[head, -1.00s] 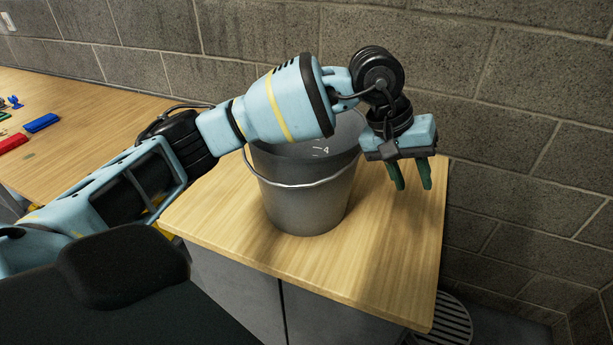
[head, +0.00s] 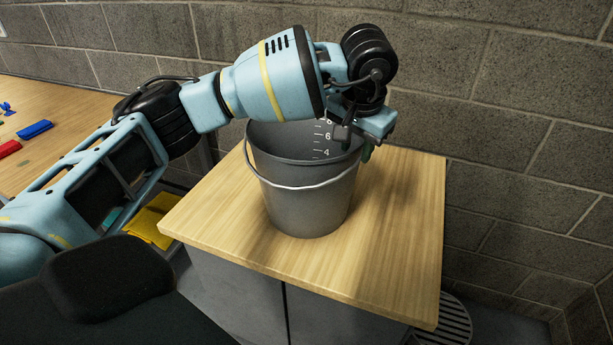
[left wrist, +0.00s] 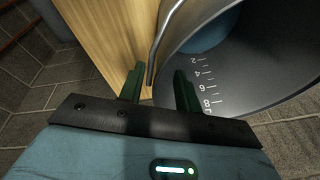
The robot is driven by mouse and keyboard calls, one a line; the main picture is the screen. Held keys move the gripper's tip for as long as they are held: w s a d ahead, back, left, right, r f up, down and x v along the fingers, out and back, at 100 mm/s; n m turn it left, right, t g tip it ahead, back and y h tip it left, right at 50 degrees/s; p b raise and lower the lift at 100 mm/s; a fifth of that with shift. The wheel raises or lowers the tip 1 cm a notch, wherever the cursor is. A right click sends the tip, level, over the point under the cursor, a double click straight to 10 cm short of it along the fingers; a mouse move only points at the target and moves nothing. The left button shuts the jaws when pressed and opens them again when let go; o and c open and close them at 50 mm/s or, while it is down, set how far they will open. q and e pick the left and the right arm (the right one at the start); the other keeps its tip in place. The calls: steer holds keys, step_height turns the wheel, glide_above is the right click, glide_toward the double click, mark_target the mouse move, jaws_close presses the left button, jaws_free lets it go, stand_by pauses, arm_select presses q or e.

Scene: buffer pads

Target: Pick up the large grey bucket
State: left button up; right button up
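The large grey bucket (head: 305,205) stands upright on a wooden-topped cabinet (head: 400,240). Its wire handle (head: 300,187) hangs down the front, and scale marks show inside. My left gripper (head: 366,150) is at the bucket's right rim, pointing down; the fingers are mostly hidden in the head view. In the left wrist view the gripper (left wrist: 160,82) is open. One green finger is outside the bucket (left wrist: 245,75) and the other overlaps its inner wall. The rim and handle end lie between them, and I cannot tell whether they touch. My right gripper is not in view.
A brick wall (head: 480,70) runs close behind and to the right of the cabinet. A wooden table at the left holds a blue block (head: 35,130) and a red block (head: 8,148). A yellow item (head: 152,218) lies low left of the cabinet. The cabinet top's front is clear.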

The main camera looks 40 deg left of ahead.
mark_target(354, 159)
arm_select(q)
steer(key=shift+x, duration=2.65)
steer(key=shift+s, duration=0.1)
jaws_close()
steer(key=shift+a+r+p, duration=0.1)
steer(key=shift+r+p, duration=0.05)
steer(key=shift+p, duration=0.15)
